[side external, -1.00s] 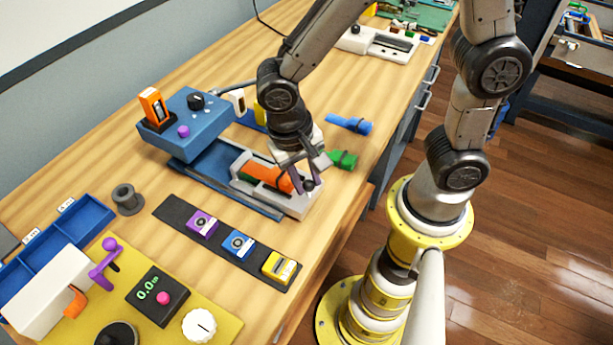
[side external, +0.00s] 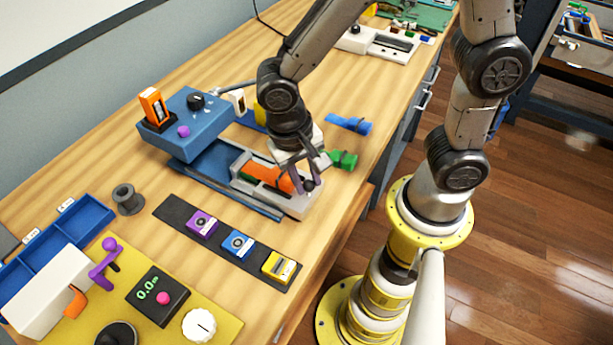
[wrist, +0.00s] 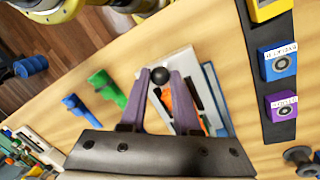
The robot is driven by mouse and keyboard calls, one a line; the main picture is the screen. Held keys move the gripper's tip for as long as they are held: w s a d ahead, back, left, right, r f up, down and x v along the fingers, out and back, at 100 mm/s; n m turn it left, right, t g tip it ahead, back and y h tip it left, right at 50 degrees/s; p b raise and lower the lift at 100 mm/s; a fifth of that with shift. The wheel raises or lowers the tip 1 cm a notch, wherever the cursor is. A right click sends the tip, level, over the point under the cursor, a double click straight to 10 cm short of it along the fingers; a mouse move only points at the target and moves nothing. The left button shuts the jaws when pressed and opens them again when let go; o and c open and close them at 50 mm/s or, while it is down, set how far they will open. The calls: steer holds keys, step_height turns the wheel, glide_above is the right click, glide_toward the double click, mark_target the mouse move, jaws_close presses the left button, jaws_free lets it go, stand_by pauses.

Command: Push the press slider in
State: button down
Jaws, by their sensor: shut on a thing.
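The press slider is a white tray (side external: 292,206) with an orange piece (side external: 268,175) lying in it. It sticks out toward the front from under the blue press housing (side external: 195,130). A black ball knob (wrist: 160,76) stands at the slider's outer end. My gripper (side external: 306,184) is shut on the knob, with one purple finger on each side of it. The wrist view shows the knob between the two fingertips. The gripper body hides part of the slider in both views.
A green piece (side external: 343,160) lies just right of the gripper, with a blue piece (side external: 350,124) behind it. A dark strip (side external: 220,234) with several coloured blocks lies left of the slider. A grey spool (side external: 127,198) stands near its far end. The table's front edge is close to the slider.

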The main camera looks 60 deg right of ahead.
stand_by(0.3)
steer(key=w, duration=1.1)
steer(key=shift+w+r, duration=0.15)
steer(key=shift+w, duration=0.25)
steer(key=c, duration=0.6)
jaws_free()
steer(key=shift+c, duration=0.2)
steer(key=shift+s, duration=0.1)
step_height(320, 180, up, 14)
steer(key=w+a, duration=0.1)
steer(key=a, duration=0.1)
steer(key=shift+w+a+f, duration=0.15)
steer(key=shift+w+f, duration=0.05)
steer(key=shift+f, duration=0.05)
